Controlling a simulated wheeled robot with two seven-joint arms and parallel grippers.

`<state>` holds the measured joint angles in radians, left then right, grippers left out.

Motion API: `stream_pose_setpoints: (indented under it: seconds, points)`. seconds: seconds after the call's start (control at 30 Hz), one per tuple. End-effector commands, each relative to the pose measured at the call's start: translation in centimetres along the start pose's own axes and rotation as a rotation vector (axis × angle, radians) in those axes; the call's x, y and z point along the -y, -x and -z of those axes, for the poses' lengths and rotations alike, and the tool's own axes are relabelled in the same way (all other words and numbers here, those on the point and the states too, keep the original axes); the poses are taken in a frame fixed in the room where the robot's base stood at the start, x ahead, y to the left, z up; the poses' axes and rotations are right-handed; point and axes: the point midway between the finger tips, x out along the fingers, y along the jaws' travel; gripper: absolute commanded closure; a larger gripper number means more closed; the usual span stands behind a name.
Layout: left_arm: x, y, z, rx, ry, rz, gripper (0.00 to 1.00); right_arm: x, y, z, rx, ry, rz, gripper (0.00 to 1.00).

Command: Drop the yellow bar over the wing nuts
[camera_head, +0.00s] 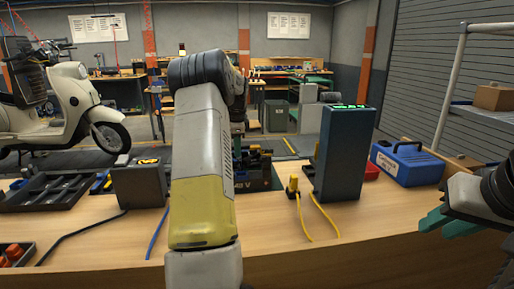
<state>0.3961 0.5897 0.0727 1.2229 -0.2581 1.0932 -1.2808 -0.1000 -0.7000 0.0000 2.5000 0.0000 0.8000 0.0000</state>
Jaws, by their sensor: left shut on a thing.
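My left arm stands up the middle of the head view and hides most of my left gripper (237,150). Only a narrow dark and teal part of it shows at the arm's right edge, beside a dark box (262,178) on the far side of the table. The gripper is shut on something. A small yellow patch beside it may be the yellow bar, but its shape cannot be made out. I cannot make out the wing nuts. My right gripper (448,225), with teal fingers set apart, is open and empty at the right edge, above the table.
A tall blue-grey box (343,155) with green lights stands right of centre. A yellow plug (293,185) with yellow cables is beside it. A blue case (407,163) is at the right. A black tray (50,190) and a grey box (140,183) are at the left.

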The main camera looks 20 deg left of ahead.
Motion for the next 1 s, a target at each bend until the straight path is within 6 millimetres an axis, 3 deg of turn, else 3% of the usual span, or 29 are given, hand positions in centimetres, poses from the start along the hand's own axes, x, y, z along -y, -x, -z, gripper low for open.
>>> stream_pose_setpoints:
  seconds: [0.1,0.13,0.27,0.57,1.0]
  points:
    - [-0.1,-0.3,0.0,0.0,0.0,0.0,1.0,0.0,0.0,0.0,0.0,0.0,0.0,0.72]
    - [-0.1,-0.3,0.0,0.0,0.0,0.0,0.85,0.0,0.0,0.0,0.0,0.0,0.0,0.72]
    - [-0.1,-0.3,0.0,0.0,0.0,0.0,0.62,0.0,0.0,0.0,0.0,0.0,0.0,0.72]
    - [0.0,0.1,0.0,0.0,0.0,0.001,0.62,0.0,0.0,0.0,0.0,0.0,0.0,0.72]
    - [0.0,6.6,0.0,0.0,-0.001,0.002,0.62,0.0,0.0,0.0,0.0,0.0,0.0,0.72]
